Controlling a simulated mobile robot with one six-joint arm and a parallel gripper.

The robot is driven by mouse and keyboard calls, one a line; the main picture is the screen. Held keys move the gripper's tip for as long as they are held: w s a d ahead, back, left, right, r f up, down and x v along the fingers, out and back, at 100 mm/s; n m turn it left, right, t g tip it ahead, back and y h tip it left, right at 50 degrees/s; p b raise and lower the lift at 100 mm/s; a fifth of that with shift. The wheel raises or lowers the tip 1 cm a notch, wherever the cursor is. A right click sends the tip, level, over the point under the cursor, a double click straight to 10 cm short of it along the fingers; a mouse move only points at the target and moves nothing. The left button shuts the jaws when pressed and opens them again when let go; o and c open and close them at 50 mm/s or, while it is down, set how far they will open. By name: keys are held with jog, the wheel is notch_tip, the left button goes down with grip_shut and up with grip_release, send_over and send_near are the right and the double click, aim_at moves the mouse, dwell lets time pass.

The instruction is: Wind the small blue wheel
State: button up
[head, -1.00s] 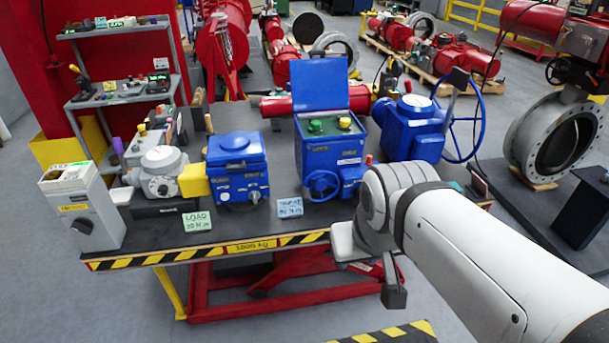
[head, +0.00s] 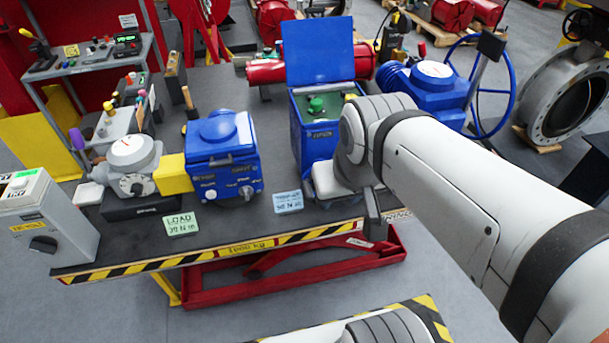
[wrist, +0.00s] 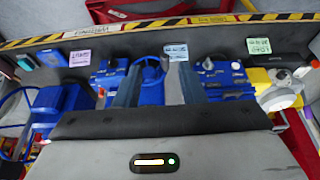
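The small blue wheel (wrist: 150,73) shows in the wrist view on the front of a blue actuator box, between my two fingers in the picture. I cannot tell how far ahead of the fingertips it is. My gripper (wrist: 158,68) is open, with its two grey fingers apart and nothing visibly held. In the head view the blue box with a raised lid (head: 316,120) stands on the bench, and my arm's end covers its lower front, hiding the wheel. A dark part of my gripper (head: 374,213) hangs in front of the bench edge.
A second blue box (head: 222,158) with a yellow coupling (head: 170,174) stands left of it. A blue actuator with a large blue handwheel (head: 513,85) is at the right.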

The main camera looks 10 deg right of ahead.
jog(key=shift+o, duration=1.1)
jog(key=shift+w+f, duration=0.15)
jog(key=shift+w, duration=0.25)
jog(key=g+h+b, duration=0.1)
jog(key=g+b, duration=0.3)
jog(key=b, duration=0.2)
send_over(307, 189)
jog(key=f, duration=1.3)
jog(key=shift+s+a+f, duration=0.1)
jog(key=shift+a+f, duration=0.25)
jog(key=shift+f, duration=0.05)
jog(key=shift+w+f, duration=0.2)
jog(key=shift+f, duration=0.4)
jog(key=f, duration=0.4)
jog(key=f+p, duration=0.1)
jog(key=f, duration=0.2)
jog(key=shift+d, duration=0.3)
grip_shut()
